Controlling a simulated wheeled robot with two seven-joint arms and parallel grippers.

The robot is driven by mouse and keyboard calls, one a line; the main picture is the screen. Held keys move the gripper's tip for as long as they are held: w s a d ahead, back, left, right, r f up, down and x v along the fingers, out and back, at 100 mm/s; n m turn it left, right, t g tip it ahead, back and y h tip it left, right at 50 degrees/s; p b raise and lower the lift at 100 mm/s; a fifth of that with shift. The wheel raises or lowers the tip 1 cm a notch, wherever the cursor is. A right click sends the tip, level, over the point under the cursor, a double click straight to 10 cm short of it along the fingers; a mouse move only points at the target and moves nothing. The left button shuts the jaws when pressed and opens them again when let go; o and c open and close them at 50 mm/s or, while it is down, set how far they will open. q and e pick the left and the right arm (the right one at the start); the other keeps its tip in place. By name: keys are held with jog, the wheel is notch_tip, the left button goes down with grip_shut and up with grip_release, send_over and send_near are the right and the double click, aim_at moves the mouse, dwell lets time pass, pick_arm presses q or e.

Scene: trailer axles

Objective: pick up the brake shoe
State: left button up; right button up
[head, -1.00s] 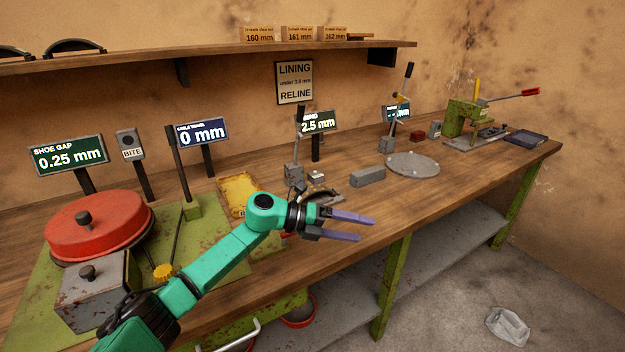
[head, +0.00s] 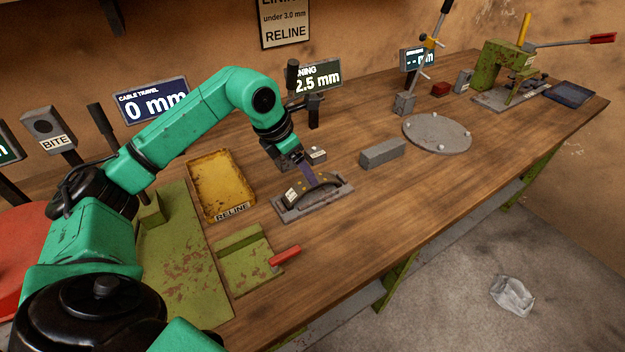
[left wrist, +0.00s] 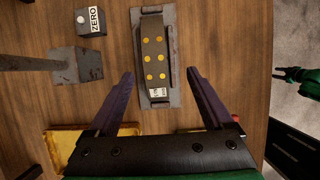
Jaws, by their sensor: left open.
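The brake shoe (head: 322,188), a dark curved piece with yellow rivets and a white label, lies on a grey cradle (head: 288,214) on the bench. It also shows in the left wrist view (left wrist: 153,45), upper middle. My left gripper (head: 309,172) is open and empty, above the shoe in the head view, its fingers partly hiding it. In the left wrist view its purple fingertips (left wrist: 161,73) are spread wide to either side of the shoe's line, with the labelled end nearest. A small green and black part at that view's right edge looks like my right gripper (left wrist: 292,75); its jaws are unclear.
A yellow RELINE tray (head: 222,180) lies left of the cradle, with a red-handled green fixture (head: 250,258) in front. The gauge post and small ZERO box (left wrist: 90,18) stand close behind. A grey block (head: 382,153) and round plate (head: 437,133) lie right. The front bench strip is clear.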

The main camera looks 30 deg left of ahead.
aim_at(312, 187)
pick_arm(q)
jog(key=p+x, duration=0.1)
jog(key=x, duration=0.4)
jog(key=p+x, duration=0.1)
jog(key=x, duration=0.1)
jog(key=shift+w+a+f+p, duration=0.1)
jog(key=shift+w+a+p, duration=0.15)
jog(key=shift+w+p, duration=0.15)
jog(key=shift+w+d+f, duration=0.1)
jog(key=shift+f, duration=0.4)
grip_shut()
jog(key=shift+w, duration=0.1)
pick_arm(e)
jog(key=r, duration=0.1)
jog(key=w+r, duration=0.1)
jog(key=a+r, duration=0.1)
jog(key=shift+w+r, duration=0.1)
jog(key=shift+w, duration=0.15)
